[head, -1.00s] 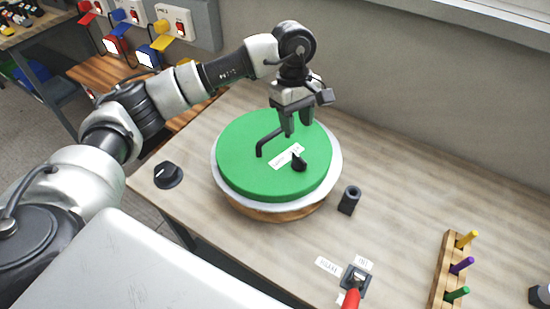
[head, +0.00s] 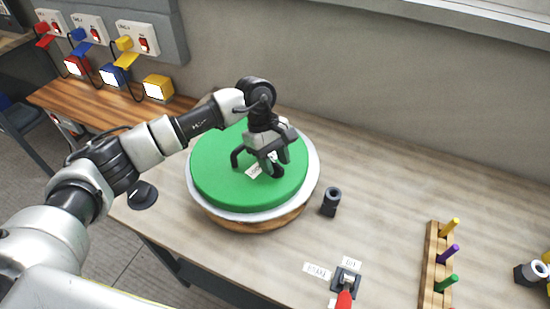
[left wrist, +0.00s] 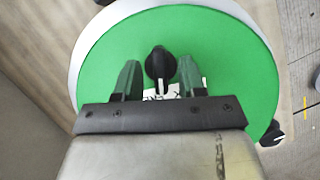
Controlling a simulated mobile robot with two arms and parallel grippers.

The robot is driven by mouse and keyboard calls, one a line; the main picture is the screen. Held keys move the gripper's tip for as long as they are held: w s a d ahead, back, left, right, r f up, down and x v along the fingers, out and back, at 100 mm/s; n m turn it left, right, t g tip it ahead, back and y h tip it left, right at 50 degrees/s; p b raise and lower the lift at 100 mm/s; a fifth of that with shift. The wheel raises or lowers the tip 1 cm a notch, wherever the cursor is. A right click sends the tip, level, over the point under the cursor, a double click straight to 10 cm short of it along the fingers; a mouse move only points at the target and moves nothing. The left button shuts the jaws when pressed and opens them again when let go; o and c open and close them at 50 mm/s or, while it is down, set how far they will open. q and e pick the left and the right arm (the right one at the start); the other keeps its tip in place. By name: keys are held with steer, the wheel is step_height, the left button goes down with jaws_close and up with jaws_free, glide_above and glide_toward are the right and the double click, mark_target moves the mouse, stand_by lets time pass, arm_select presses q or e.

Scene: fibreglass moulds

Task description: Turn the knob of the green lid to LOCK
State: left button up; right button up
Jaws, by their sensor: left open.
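The green lid (head: 222,188) lies on a round, white-rimmed mould on the table. My left gripper (head: 277,163) is over the lid, right at the knob. In the left wrist view the knob (left wrist: 160,62) sits between the two open fingers (left wrist: 159,78), with a gap on each side. A white line on the knob points toward the label (left wrist: 150,98), which is partly hidden by the gripper, so its words cannot be read. My right gripper is not in view.
A dark hollow cylinder (head: 330,202) stands right of the mould. A black dial (head: 143,195) is at the table's left edge. A red-handled switch (head: 345,283) with labels is in front. A wooden rack (head: 433,265) holds coloured pegs. The table's back right is clear.

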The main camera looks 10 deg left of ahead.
arm_select(q)
steer(key=shift+d+f, duration=0.1)
steer(key=shift+f, duration=0.15)
jaws_close()
